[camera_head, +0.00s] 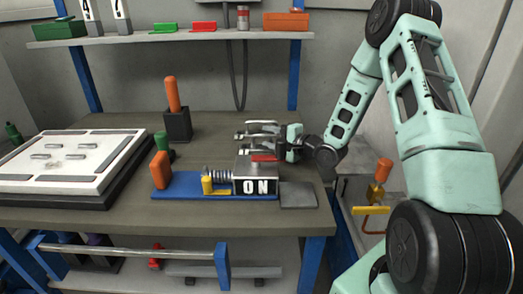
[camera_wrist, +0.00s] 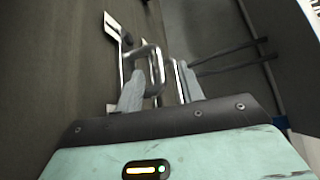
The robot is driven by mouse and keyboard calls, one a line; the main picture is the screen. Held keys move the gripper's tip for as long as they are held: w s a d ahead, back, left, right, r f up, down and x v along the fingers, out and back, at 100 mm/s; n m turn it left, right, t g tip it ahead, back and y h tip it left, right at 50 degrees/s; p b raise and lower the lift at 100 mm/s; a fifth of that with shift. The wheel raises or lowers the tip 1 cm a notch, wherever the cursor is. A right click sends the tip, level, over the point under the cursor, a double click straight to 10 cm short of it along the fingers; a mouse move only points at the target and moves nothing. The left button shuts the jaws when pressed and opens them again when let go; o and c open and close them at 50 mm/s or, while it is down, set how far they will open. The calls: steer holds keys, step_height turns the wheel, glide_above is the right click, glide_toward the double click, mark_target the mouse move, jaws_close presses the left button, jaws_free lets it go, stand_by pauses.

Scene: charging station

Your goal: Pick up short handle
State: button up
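Bright metal handles (camera_head: 262,126) stand at the back of the workbench, behind the "ON" block (camera_head: 256,181). My gripper (camera_head: 281,140) is at their right end, pointing left. In the wrist view, a short bent metal handle (camera_wrist: 155,65) rises between the two fingers of my gripper (camera_wrist: 160,85). The fingers are apart, with gaps beside the handle, and I see no clear grip. Which metal piece is the short handle is not certain. Part of the metal is hidden behind my gripper and the block in the head view.
A blue base (camera_head: 220,194) with orange handle and spring is in front. A black holder (camera_head: 178,125) with an orange-handled tool stands behind left. A white panel (camera_head: 40,178) lies at the left. A shelf (camera_head: 225,38) hangs above. A grey plate (camera_head: 298,195) lies right.

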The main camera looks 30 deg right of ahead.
steer(key=shift+w+a+f, duration=0.1)
steer(key=shift+w+a, duration=0.05)
steer(key=shift+w, duration=0.5)
jaws_close()
